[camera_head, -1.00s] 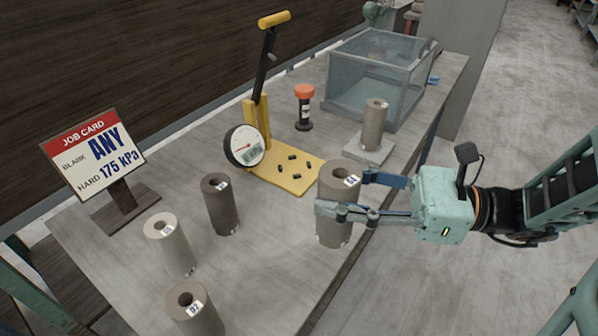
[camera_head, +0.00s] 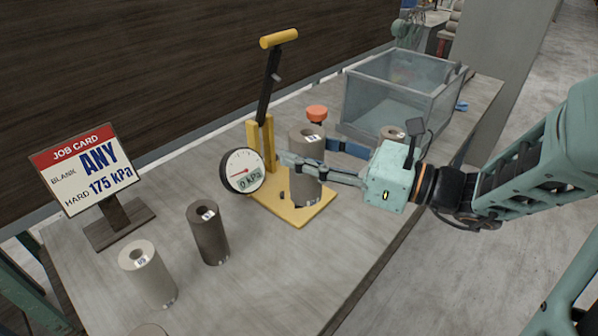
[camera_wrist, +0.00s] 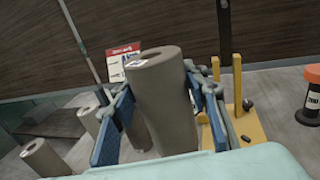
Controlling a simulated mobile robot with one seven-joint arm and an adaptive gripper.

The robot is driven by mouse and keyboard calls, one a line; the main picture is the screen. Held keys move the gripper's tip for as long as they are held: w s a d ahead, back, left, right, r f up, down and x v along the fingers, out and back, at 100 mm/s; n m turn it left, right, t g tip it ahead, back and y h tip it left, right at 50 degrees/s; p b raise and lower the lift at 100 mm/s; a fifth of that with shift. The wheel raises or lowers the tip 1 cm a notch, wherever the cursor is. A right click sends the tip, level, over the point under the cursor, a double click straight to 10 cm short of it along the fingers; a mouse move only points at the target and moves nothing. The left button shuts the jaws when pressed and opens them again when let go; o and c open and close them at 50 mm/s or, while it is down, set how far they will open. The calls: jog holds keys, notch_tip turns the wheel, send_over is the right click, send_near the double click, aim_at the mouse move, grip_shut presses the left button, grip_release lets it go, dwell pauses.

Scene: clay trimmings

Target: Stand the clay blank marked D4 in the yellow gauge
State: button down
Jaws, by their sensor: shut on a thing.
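My gripper (camera_head: 306,160) is shut around a grey-brown hollow clay blank (camera_head: 307,178), which stands upright between the fingers. The mark on its top is too small to read, so I cannot tell whether it is D4. The blank is over the base plate of the yellow gauge (camera_head: 266,134), to the right of the dial, which reads 0 kPa. I cannot tell whether its bottom touches the plate. In the wrist view the blank (camera_wrist: 162,95) sits between the blue finger pads, with the yellow frame (camera_wrist: 240,90) to its right.
A dark blank (camera_head: 208,236) and a pale blank (camera_head: 147,275) stand at the front left. A job card (camera_head: 88,168) stands behind them. An orange-capped bottle (camera_head: 317,113) is partly hidden behind the held blank. A clear bin (camera_head: 400,97) and another blank (camera_head: 392,133) are at the right.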

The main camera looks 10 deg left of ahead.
jog(key=w+a+f+b, duration=0.3)
jog(key=w+a+f, duration=0.1)
jog(key=w+f, duration=0.8)
jog(key=shift+w+f, duration=0.3)
jog(key=shift+f, duration=0.1)
jog(key=c, duration=1.1)
grip_release()
jog(key=shift+f, duration=0.1)
jog(key=shift+c, duration=0.2)
